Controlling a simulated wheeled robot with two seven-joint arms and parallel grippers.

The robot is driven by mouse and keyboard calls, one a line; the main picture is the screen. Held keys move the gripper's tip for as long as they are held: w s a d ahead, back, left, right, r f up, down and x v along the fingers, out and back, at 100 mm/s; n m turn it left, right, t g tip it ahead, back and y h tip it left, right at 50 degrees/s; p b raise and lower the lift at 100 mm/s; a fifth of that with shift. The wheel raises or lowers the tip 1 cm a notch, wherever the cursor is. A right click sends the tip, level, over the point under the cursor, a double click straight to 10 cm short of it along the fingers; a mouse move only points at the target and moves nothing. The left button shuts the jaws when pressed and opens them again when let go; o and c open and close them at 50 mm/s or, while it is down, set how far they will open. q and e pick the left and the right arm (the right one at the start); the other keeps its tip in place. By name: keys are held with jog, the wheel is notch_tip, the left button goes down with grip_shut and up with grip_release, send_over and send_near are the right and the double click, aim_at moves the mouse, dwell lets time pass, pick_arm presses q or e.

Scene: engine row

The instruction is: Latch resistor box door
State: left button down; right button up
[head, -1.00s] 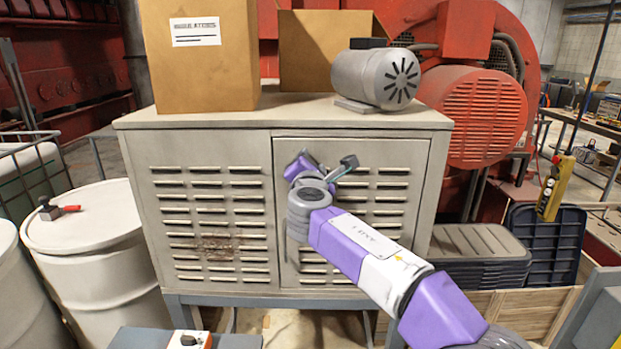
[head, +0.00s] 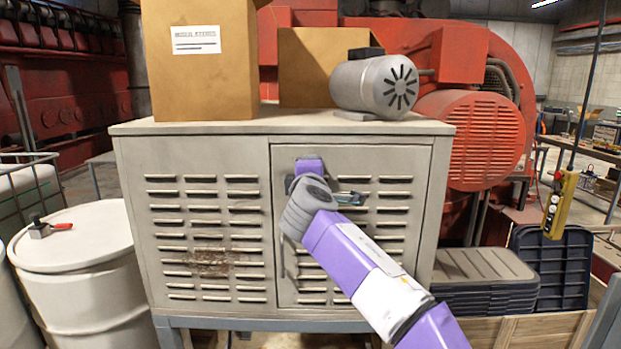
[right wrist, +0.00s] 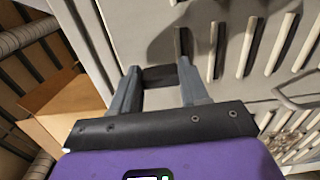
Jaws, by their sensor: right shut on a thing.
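The resistor box is a grey cabinet with louvred front panels. Its right-hand door (head: 400,200) looks closed, flush in the frame. A thin pull handle (head: 283,258) hangs on the door's left edge; a looped handle also shows in the right wrist view (right wrist: 295,98). My right gripper (right wrist: 158,80) is at the upper left of the door, its fingers shut on a dark block (right wrist: 160,76) that looks like the latch handle. In the head view, my own wrist hides the fingertips and most of the latch. My left gripper is not in view.
Cardboard boxes (head: 200,70) and a grey motor (head: 375,84) stand on the cabinet top. A white drum (head: 75,240) is at the left. Stacked dark trays (head: 480,280) and a yellow pendant (head: 560,205) are at the right. A red blower stands behind.

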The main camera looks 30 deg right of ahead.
jog(key=shift+r+m, duration=0.1)
jog(key=shift+m, duration=0.2)
jog(key=o, duration=1.1)
jog(key=shift+c, duration=0.2)
jog(key=b+v, duration=0.1)
jog(key=v, duration=0.6)
jog(key=shift+s+b, duration=0.3)
jog(key=shift+a, duration=0.1)
